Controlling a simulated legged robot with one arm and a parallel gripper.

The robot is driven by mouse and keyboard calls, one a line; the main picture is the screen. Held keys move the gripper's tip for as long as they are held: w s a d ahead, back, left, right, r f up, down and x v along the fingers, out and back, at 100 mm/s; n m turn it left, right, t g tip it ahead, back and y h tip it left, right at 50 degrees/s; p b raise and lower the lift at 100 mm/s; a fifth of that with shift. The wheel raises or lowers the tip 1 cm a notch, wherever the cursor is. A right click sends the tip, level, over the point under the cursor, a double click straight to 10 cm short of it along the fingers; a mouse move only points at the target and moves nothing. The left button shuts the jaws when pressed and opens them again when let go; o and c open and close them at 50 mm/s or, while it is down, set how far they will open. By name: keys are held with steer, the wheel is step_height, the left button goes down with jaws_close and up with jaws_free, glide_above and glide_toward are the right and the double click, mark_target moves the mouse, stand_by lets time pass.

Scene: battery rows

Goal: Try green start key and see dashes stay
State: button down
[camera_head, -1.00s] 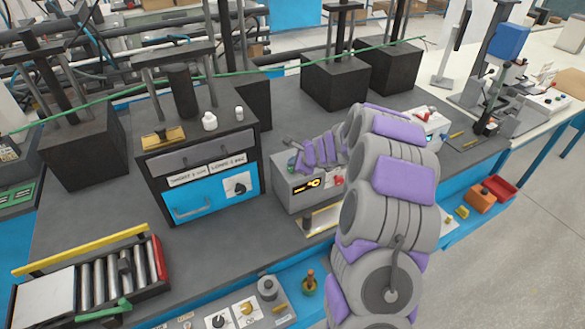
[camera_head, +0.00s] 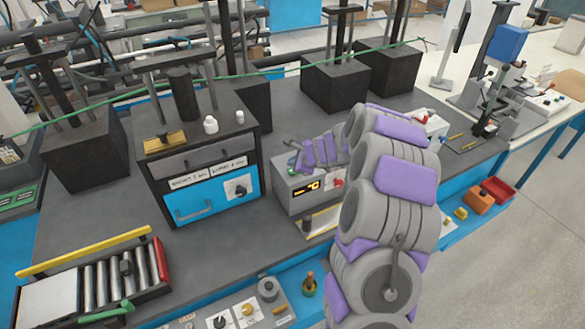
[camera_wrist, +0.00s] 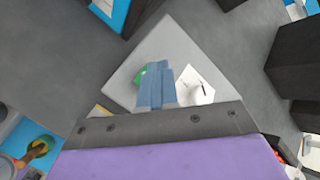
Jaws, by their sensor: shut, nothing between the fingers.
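The grey control box (camera_head: 293,191) stands on the dark bench in the middle of the head view. Its front has a dark display (camera_head: 308,188) with amber marks, a short dash and what looks like °C, too small to read surely. A red knob (camera_head: 338,182) sits right of the display. The green start key (camera_wrist: 141,74) is on the box top in the wrist view, partly hidden by my fingers. My gripper (camera_wrist: 156,72) is shut and empty, with its blue-grey fingertips over or against the key's right side. I cannot tell whether it presses the key.
A blue-fronted drawer cabinet (camera_head: 207,195) stands left of the box. A roller tray (camera_head: 107,280) is at front left, and a panel of knobs (camera_head: 243,312) at the front edge. Dark block stands (camera_head: 334,82) rise behind.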

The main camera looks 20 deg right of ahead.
stand_by(0.3)
step_height(320, 180, up, 5)
steer(key=p, duration=0.5)
stand_by(0.7)
